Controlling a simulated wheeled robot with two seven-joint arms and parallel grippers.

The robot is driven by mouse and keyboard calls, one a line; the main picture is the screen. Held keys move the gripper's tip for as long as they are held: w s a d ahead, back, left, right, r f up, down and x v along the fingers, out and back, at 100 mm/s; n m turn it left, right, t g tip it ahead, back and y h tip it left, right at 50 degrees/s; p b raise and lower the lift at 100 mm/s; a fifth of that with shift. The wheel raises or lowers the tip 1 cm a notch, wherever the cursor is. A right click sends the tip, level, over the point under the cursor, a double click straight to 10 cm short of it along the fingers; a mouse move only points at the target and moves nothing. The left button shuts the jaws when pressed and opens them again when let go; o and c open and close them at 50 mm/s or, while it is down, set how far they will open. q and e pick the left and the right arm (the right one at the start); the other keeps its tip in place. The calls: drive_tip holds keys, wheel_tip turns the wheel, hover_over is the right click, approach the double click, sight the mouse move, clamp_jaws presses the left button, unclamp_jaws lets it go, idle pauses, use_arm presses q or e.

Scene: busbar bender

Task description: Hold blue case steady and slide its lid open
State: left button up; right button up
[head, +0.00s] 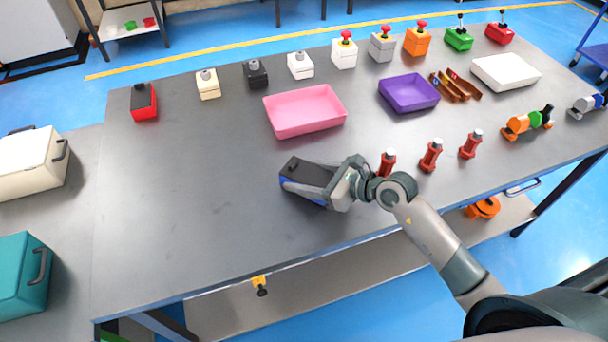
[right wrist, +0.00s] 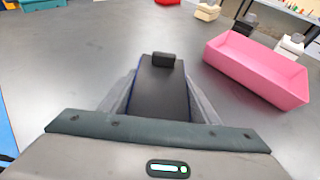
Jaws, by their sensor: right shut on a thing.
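The blue case (head: 289,187) lies on the grey table near its front edge, with a dark lid (head: 308,172) on top. A small black block, like a handle, stands on the lid's far end. In the right wrist view the dark lid (right wrist: 158,92) lies between my fingers, with thin blue edges along its sides. My right gripper (head: 325,187) is shut on the blue case from its right end, a finger along each side. The near end of the case is hidden by the gripper. My left gripper is not in view.
A pink tray (head: 305,112) stands behind the case and a purple tray (head: 408,93) further right. Red-brown parts (head: 431,156) stand to the right beyond my right arm. A red box (head: 144,102) and several switch boxes line the back. The table's left part is clear.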

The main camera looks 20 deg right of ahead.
use_arm(q)
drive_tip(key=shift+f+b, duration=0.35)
drive_tip(key=shift+b, duration=0.05)
idle(0.9)
